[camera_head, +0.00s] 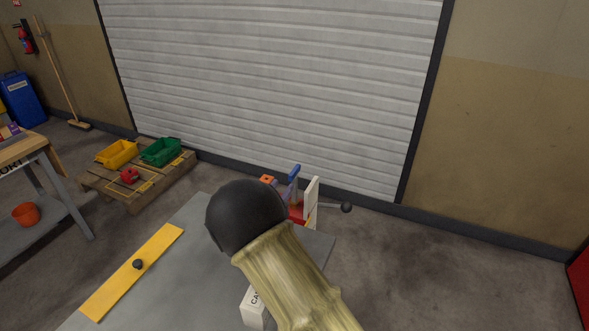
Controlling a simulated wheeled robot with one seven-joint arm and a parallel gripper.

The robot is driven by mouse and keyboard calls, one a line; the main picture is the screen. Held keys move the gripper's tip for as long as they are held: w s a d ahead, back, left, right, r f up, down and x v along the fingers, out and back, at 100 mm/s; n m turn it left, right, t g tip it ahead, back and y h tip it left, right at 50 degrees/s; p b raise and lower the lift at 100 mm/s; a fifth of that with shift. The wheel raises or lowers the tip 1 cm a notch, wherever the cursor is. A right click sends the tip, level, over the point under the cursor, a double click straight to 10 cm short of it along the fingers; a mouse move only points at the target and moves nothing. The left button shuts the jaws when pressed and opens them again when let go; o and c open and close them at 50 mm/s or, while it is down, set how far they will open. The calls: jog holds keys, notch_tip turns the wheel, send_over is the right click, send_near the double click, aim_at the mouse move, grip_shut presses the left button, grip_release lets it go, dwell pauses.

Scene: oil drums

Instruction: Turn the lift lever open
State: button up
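At the far edge of the grey table (205,262) stands a fixture with a white upright plate (312,198), a red part (297,213) and a blue upright piece (294,173). A thin rod with a dark ball knob (346,207) sticks out to the right of the plate, roughly level. I cannot tell for sure which of these is the lift lever. A large black rounded part and a tan sleeve, which look like my arm, cover the fixture's left and lower side. My gripper does not show, and its contact with the fixture cannot be seen.
A yellow strip (155,250) with a dark knob (138,264) lies on the table's left. A white lettered block (254,305) is partly hidden by my arm. A pallet (140,190) with yellow and green bins stands behind left. Floor at right is clear.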

aim_at(295, 170)
jog(key=p+x, duration=0.1)
jog(key=x, duration=0.9)
jog(key=shift+f, duration=0.1)
jog(key=shift+s, duration=0.1)
jog(key=shift+s, duration=0.1)
jog(key=c, duration=0.3)
grip_shut()
